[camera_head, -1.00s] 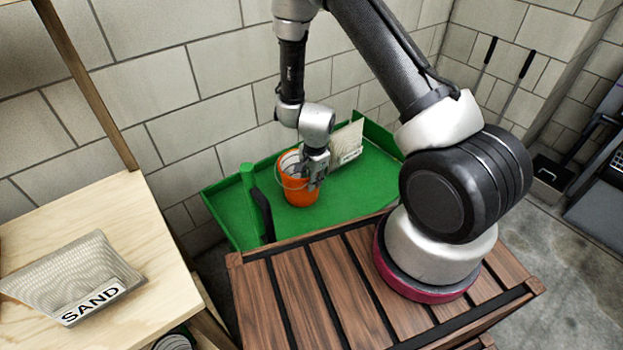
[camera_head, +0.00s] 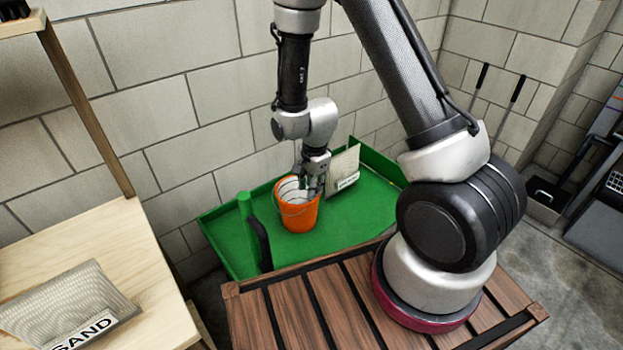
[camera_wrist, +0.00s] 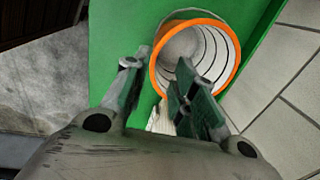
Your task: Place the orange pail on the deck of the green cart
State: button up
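The orange pail (camera_head: 298,212) stands upright on the deck of the green cart (camera_head: 235,247), toward its left half. Its wire handle hangs at the side. My gripper (camera_head: 314,183) is at the pail's right rim in the head view. In the wrist view, my gripper (camera_wrist: 155,88) has its two fingers apart, with a clear gap between them. The right finger overlaps the pail's rim (camera_wrist: 154,62) and the left finger is outside it. I cannot tell whether either finger touches the pail. The green deck also shows in the wrist view (camera_wrist: 110,30).
A pale packet (camera_head: 343,172) stands on the cart right of the pail. A green post (camera_head: 246,220) rises at the cart's left. A wooden bench (camera_head: 130,245) holds a SAND bag (camera_head: 65,308) at left. A block wall (camera_head: 220,100) is close behind. The deck's right part is clear.

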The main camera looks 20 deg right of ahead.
jog(key=s+d+r+n+t, duration=0.1)
jog(key=s+d+r+n, duration=0.15)
jog(key=r, duration=0.95)
jog(key=s+d+r+n, duration=0.2)
jog(key=d+r+n, duration=0.2)
jog(key=r, duration=0.8)
jog(key=s+d+r+n+t, duration=0.1)
jog(key=s+d+r+n, duration=0.2)
jog(key=s+r, duration=0.3)
jog(key=s+d+r+n, duration=0.3)
jog(key=s+r+n, duration=0.2)
jog(key=s, duration=0.6)
jog(key=shift+r+t, duration=0.4)
jog(key=shift+r, duration=0.5)
